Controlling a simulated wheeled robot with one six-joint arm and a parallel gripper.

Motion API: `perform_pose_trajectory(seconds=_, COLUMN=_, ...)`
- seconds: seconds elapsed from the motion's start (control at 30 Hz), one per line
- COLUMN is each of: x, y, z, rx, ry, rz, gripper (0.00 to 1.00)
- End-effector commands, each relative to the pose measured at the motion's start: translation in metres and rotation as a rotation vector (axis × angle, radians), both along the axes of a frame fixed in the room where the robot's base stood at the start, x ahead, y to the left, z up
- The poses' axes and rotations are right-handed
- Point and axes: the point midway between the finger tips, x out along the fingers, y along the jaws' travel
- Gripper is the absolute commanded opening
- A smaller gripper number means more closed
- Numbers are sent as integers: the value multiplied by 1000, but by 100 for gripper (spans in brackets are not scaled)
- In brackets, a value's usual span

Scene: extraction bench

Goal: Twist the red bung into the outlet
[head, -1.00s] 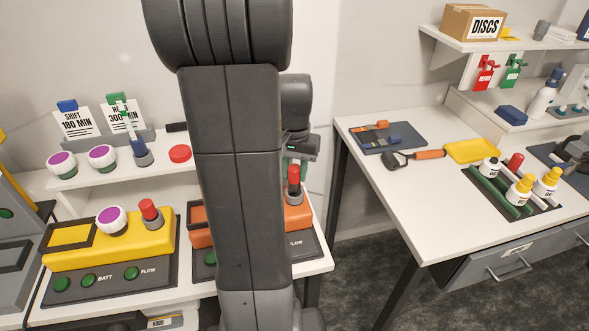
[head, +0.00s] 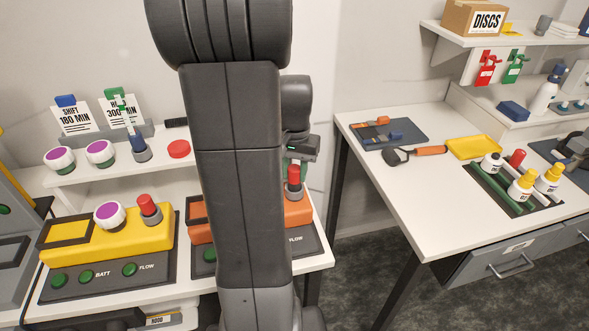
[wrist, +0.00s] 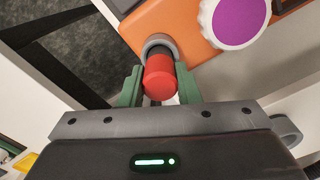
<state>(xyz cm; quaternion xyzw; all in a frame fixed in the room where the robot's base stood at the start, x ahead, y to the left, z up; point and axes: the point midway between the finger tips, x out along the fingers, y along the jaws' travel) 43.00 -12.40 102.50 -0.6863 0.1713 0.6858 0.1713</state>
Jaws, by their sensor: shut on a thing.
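The red bung (wrist: 159,78) is between the green fingers of my gripper (wrist: 159,88) in the wrist view, and the gripper is shut on it. Its dark lower part meets the grey ring of the outlet (wrist: 158,41) on the orange unit (wrist: 180,20). How deep it sits I cannot tell. In the head view the red bung (head: 293,174) stands upright above the grey outlet (head: 293,193). My arm hides much of the orange unit (head: 298,213) and most of my gripper there.
A yellow unit (head: 75,252) stands left with its own red bung (head: 148,203) in a grey collar and a purple-topped white cap (head: 109,215). A similar purple-topped cap (wrist: 236,20) is on the orange unit. A side table (head: 400,200) stands right, across a floor gap.

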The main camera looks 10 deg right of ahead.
Motion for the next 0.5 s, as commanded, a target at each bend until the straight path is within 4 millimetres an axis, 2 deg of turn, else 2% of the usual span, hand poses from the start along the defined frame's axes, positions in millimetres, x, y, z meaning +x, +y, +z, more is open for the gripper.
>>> perform_pose_trajectory(seconds=0.5, x=0, y=0, z=-14, rx=0, ry=1, rz=0, gripper=0)
